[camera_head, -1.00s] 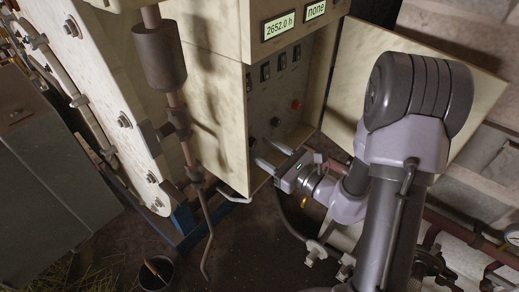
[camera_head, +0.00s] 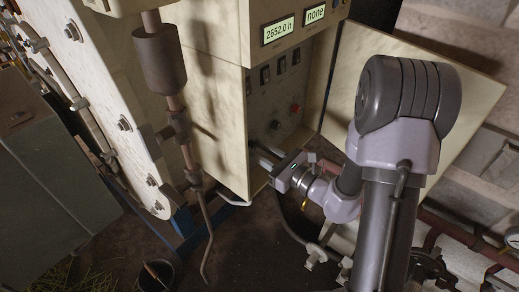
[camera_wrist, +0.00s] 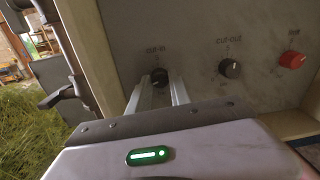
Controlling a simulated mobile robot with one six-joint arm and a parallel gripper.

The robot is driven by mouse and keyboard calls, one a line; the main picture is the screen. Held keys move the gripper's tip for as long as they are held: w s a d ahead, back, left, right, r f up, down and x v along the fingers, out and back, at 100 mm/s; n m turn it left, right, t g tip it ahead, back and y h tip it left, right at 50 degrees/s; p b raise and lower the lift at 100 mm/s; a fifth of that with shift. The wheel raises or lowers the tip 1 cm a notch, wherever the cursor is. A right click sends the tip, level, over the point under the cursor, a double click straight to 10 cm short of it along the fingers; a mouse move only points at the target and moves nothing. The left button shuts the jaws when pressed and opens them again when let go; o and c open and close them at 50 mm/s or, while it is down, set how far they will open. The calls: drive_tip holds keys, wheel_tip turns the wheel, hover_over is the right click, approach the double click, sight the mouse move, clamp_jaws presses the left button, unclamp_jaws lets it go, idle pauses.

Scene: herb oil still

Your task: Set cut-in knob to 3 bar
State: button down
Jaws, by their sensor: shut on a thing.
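The cut-in knob (camera_wrist: 159,76) is black and round, under a "CUT-IN" label on the grey control panel in the wrist view. My gripper (camera_wrist: 163,82) reaches up to the panel with one finger on each side of this knob, shut on it. The fingers hide part of the knob, and I cannot read its setting. In the head view my gripper (camera_head: 264,154) reaches into the open cabinet low on the panel. The cut-in knob is hidden there.
To the right on the panel are the black cut-out knob (camera_wrist: 230,68) and a red knob (camera_wrist: 292,59). Several dark switches (camera_head: 281,64) sit above them. Displays read "2652.0 h" (camera_head: 278,30) and "none" (camera_head: 316,13). The open cabinet door (camera_head: 470,90) stands behind my arm.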

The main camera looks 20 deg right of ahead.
drive_tip(key=shift+r, duration=0.1)
drive_tip(key=m+p, duration=0.5)
drive_tip(key=shift+r, duration=0.15)
drive_tip(key=m+p, duration=0.4)
drive_tip(key=p, duration=0.1)
drive_tip(key=shift+m, duration=0.4)
drive_tip(key=shift+f+m, duration=0.2)
drive_tip(key=shift+m, duration=0.1)
drive_tip(key=c, duration=1.2)
unclamp_jaws()
